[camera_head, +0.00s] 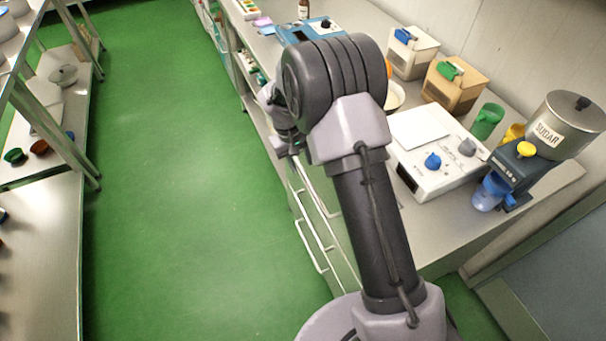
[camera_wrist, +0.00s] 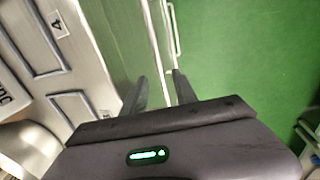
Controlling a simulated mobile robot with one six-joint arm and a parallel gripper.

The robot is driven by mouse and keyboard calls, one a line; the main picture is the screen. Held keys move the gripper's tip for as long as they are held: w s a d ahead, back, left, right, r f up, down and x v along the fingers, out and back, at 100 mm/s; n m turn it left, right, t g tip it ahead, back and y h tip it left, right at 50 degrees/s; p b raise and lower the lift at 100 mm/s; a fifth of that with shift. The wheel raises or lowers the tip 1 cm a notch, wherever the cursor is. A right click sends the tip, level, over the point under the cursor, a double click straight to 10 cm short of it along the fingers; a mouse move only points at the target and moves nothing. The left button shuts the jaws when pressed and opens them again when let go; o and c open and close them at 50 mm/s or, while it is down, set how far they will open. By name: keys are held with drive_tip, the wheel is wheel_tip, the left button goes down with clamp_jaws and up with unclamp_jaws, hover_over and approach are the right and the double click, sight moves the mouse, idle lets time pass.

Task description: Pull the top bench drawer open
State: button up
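The bench drawers (camera_head: 335,240) are in the bench's aisle side, partly behind my arm in the head view. A pale bar handle (camera_head: 316,190) shows high on this front, just below my gripper (camera_head: 284,147). A lower bar handle (camera_head: 310,247) shows nearer the camera. In the wrist view my gripper (camera_wrist: 160,76) has its two dark fingers apart. A pale bar runs up the picture between and beyond the fingertips; I cannot tell whether they touch it. Another pale handle (camera_wrist: 174,30) lies to its right, over the green floor. How far the top drawer is open cannot be made out.
The bench top holds a white device (camera_head: 435,150) with a blue knob, a sugar dispenser (camera_head: 555,125), a tan box (camera_head: 455,85) and a green cup (camera_head: 487,121). The green floor (camera_head: 170,180) is clear, with shelving (camera_head: 45,250) at the left.

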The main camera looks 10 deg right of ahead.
sight(304, 174)
drive_tip(key=f, duration=0.3)
drive_tip(key=d+f+b, duration=0.1)
drive_tip(key=f, duration=0.1)
drive_tip(key=shift+w, duration=0.1)
drive_tip(key=shift+c, duration=0.4)
clamp_jaws()
idle(0.9)
